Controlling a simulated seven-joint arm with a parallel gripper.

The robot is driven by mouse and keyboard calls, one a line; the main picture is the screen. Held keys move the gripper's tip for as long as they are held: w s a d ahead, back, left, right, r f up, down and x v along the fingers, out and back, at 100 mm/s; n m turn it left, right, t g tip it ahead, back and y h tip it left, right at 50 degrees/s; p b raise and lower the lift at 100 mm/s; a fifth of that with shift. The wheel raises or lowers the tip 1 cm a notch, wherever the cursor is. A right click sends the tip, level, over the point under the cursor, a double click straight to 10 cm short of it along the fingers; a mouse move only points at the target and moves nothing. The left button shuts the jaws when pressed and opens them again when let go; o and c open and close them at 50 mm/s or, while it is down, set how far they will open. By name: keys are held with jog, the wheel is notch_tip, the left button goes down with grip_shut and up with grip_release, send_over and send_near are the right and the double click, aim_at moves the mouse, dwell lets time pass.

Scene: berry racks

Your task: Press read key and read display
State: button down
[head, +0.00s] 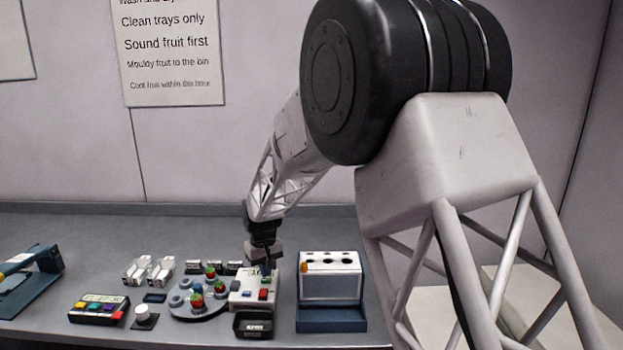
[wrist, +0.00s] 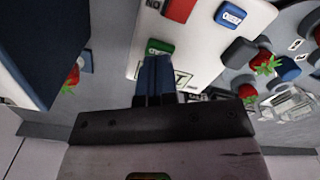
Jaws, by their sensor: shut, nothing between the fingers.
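A white device (head: 243,296) with coloured keys stands at the middle of the bench. In the wrist view its white face (wrist: 205,58) fills the middle, with a green key (wrist: 159,47), a red key (wrist: 180,10) and a blue key (wrist: 230,15). Small lettering on the keys is not clearly legible. My gripper (wrist: 156,62) is shut and empty, its dark blue fingertips right at the edge of the green key; I cannot tell whether they touch it. A light strip with dark lettering (wrist: 184,79) is partly hidden behind the fingers. No display reading is legible.
A round rack (head: 202,310) with red berries stands just left of the device. A white box with dark holes (head: 330,276) stands close on its right. A keyed box (head: 98,310) sits further left.

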jog(key=shift+f, duration=1)
dwell(0.5)
jog(key=shift+r, duration=4)
